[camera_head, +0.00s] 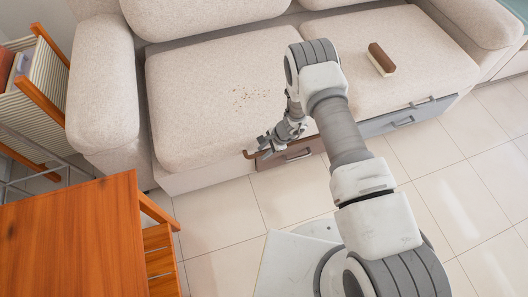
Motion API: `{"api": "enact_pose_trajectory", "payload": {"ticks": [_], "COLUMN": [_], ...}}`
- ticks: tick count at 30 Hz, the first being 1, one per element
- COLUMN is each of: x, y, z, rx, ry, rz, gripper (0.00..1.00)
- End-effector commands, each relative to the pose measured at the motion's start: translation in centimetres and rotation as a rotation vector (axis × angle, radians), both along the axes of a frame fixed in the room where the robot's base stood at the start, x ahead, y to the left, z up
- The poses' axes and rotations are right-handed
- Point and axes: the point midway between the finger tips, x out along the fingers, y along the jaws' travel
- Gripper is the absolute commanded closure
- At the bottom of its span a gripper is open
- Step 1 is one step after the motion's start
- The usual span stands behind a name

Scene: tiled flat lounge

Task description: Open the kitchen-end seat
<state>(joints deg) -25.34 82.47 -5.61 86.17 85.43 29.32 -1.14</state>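A beige sofa has two seat cushions: a left seat (205,105) with brown crumbs scattered on it and a right seat (425,60). Both seats look down. Below the left seat's front edge is a brown panel (312,147) with a handle, partly hidden by my arm. Below the right seat is a blue-grey panel (385,123) with a handle. The picture does not tell which seat is at the kitchen end. My gripper (266,146) is at the left seat's front edge, close to a brown strip there. Whether it touches or grips the strip is unclear.
A brush (381,59) with a brown back and pale bristles lies on the right seat. An orange wooden table (75,240) fills the lower left. A wood-framed striped rack (30,110) stands left of the sofa. Tiled floor (460,200) is clear at the right.

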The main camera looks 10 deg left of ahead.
Motion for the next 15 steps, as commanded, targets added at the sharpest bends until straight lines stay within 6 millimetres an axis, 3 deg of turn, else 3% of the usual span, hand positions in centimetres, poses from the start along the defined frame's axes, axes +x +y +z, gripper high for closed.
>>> {"api": "enact_pose_trajectory", "payload": {"ticks": [8, 15], "x": [-0.02, -0.01], "y": [0.08, 0.07], "z": [-0.17, -0.14], "rx": [0.000, 0.000], "ry": [0.000, 0.000], "rz": [0.000, 0.000], "gripper": [0.65, 1.00]}}
